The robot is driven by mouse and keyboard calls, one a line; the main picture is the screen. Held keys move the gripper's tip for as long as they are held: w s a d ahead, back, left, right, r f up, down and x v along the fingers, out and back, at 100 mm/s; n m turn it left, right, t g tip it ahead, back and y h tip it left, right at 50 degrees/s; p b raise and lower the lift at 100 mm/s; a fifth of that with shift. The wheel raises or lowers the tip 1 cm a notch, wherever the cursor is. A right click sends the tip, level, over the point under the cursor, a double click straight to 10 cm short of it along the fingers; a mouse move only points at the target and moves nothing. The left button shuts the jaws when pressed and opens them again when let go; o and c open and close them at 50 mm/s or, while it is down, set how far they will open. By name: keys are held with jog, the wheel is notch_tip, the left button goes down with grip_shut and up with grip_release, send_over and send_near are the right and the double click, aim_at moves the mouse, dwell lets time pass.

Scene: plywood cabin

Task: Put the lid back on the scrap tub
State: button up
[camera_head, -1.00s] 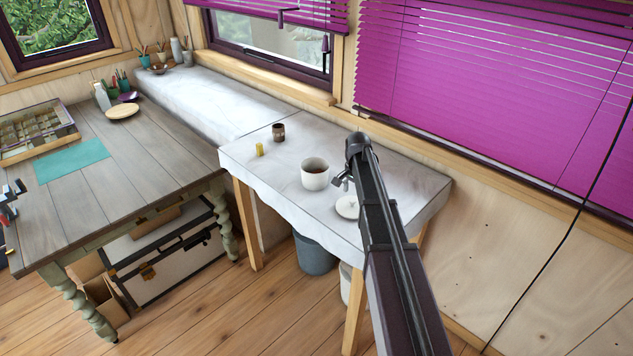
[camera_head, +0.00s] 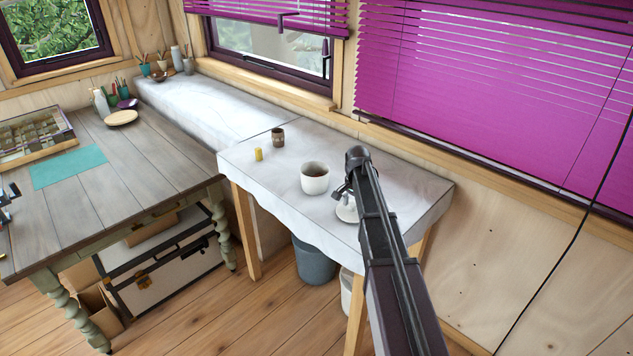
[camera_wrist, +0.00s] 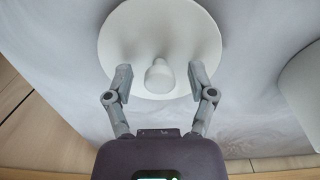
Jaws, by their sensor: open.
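The scrap tub (camera_head: 314,184) is a white round pot standing open on the white cloth-covered table, with something brown inside. Part of its white side shows at the right edge of the wrist view (camera_wrist: 303,85). The lid (camera_head: 345,214) is a white disc lying on the cloth to the right of and nearer than the tub, partly hidden by my arm. In the wrist view the lid (camera_wrist: 125,35) has a white knob (camera_wrist: 160,76) in its middle. My gripper (camera_wrist: 160,78) is open, with one finger on each side of the knob and clear gaps between. It also shows over the lid in the head view (camera_head: 344,194).
A yellow object (camera_head: 259,154) and a dark brown cup (camera_head: 278,137) stand behind the tub to the left. Purple blinds (camera_head: 490,80) and the wall border the table's far side. A grey bucket (camera_head: 313,262) stands underneath.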

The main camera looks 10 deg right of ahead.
jog(key=c, duration=0.9)
jog(key=shift+r, duration=0.15)
jog(key=shift+r+p, duration=2.9)
jog(key=shift+p, duration=0.15)
jog(key=shift+s+f, duration=0.1)
jog(key=shift+s, duration=0.05)
